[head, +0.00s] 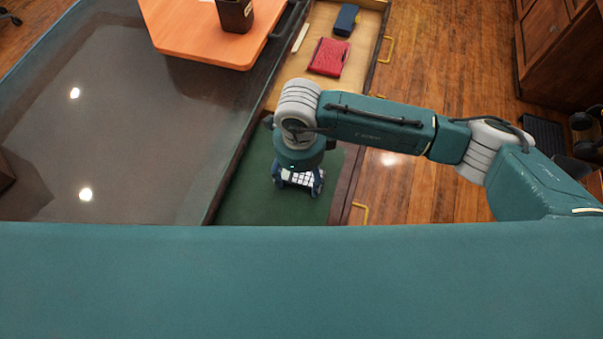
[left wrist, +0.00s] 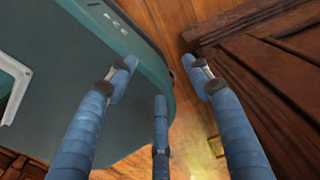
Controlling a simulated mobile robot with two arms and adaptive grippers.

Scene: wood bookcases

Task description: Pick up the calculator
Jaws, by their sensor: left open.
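The calculator (head: 299,178), with pale keys on a dark body, is in the green-lined drawer (head: 250,192) in the head view. My right gripper (head: 298,186) points down over it, one finger at each side of the calculator. The wrist hides its far part, and I cannot tell whether the fingers press on it or whether it is lifted. My left gripper (left wrist: 168,75) shows in the left wrist view, open and empty, its blue fingers spread above the wood floor. It is away from the calculator, which that view does not show.
A red book (head: 328,57) and a dark blue case (head: 346,20) lie in another open drawer beyond. A dark glossy desktop (head: 110,110) lies left of the drawers, with an orange-brown surface (head: 195,35) holding a black cup (head: 235,14).

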